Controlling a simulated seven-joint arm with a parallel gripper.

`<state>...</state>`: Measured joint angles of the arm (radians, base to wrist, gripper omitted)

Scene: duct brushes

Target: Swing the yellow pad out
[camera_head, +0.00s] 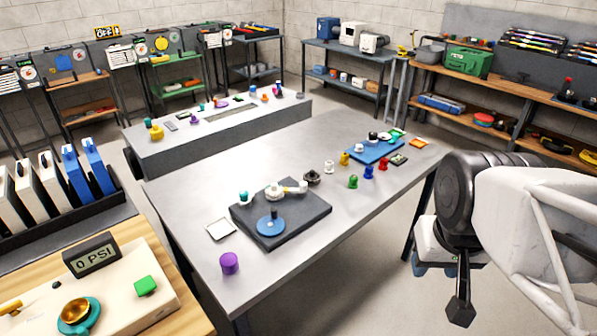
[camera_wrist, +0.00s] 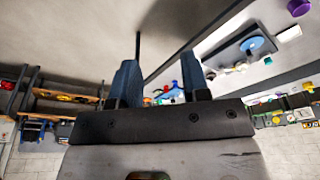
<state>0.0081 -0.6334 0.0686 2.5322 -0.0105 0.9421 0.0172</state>
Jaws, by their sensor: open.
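My gripper (camera_wrist: 160,75) is open and empty in the wrist view, its two blue fingers apart. In the head view it hangs at the right, off the table's right edge and away from the objects. A round yellow pad (camera_head: 161,43) shows on a panel at the back left. I cannot tell whether it is the task's pad. On the table, a dark plate (camera_head: 300,222) holds a blue disc with a post (camera_head: 270,226) and a white hub (camera_head: 274,192) with a cream arm. The blue disc also shows in the wrist view (camera_wrist: 251,44).
A purple cylinder (camera_head: 229,263) and a white square tray (camera_head: 220,229) sit near the plate. Several small coloured parts and a blue mat (camera_head: 366,153) lie farther back. A pressure display (camera_head: 91,255) stands at lower left. The table's front right is clear.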

